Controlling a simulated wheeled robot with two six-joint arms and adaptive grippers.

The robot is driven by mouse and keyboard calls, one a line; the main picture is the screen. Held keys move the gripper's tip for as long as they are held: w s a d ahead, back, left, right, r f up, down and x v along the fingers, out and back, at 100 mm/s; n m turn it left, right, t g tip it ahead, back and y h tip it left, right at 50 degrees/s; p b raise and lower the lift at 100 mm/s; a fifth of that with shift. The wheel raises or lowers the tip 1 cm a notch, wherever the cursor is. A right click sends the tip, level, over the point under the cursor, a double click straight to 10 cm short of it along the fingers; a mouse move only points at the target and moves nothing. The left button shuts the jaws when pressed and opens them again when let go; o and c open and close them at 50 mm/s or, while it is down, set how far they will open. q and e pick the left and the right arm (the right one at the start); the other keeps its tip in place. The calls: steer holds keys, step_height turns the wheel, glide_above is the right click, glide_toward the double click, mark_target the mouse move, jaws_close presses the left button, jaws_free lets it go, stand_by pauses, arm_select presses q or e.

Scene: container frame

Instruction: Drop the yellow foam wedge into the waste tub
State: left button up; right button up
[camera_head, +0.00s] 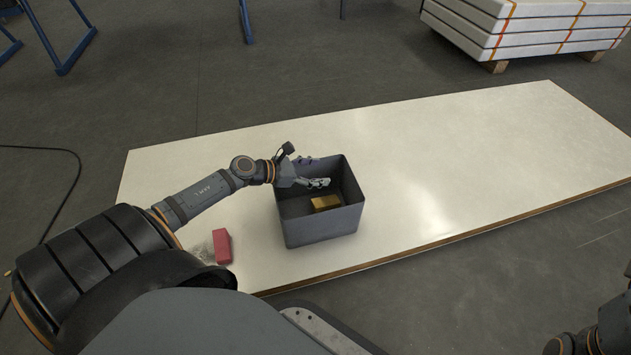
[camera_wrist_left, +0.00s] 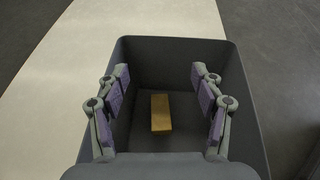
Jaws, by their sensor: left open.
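The yellow foam wedge (camera_head: 326,203) lies on the floor of the grey waste tub (camera_head: 322,228), a box with an open top. In the left wrist view the wedge (camera_wrist_left: 161,113) shows between and below the fingers, apart from them, inside the tub (camera_wrist_left: 248,125). My left gripper (camera_head: 318,183) is over the tub's opening, coming in from its left side. In the wrist view the left gripper (camera_wrist_left: 160,90) has its purple-padded fingers spread wide with nothing between them. My right gripper does not show clearly; only part of that arm is at the lower right edge.
The tub stands on a pale panel (camera_head: 460,160) lying on the grey floor. A red block (camera_head: 222,246) lies left of the tub, beside a dark smudge. White stacked slabs (camera_head: 525,22) are at the upper right. The panel's right side is clear.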

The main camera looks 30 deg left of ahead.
arm_select(q)
steer(key=d+r+p, duration=0.4)
steer(key=r, duration=0.5)
steer(key=s+d+r+n+y+p, duration=0.1)
steer(key=d+r+p, duration=0.4)
steer(key=r, duration=0.4)
steer(key=s+d+r+n+t+y+p, duration=0.1)
steer(key=d+r+p, duration=0.4)
steer(key=r, duration=0.4)
steer(key=shift+r, duration=0.25)
steer(key=shift+s+d, duration=0.1)
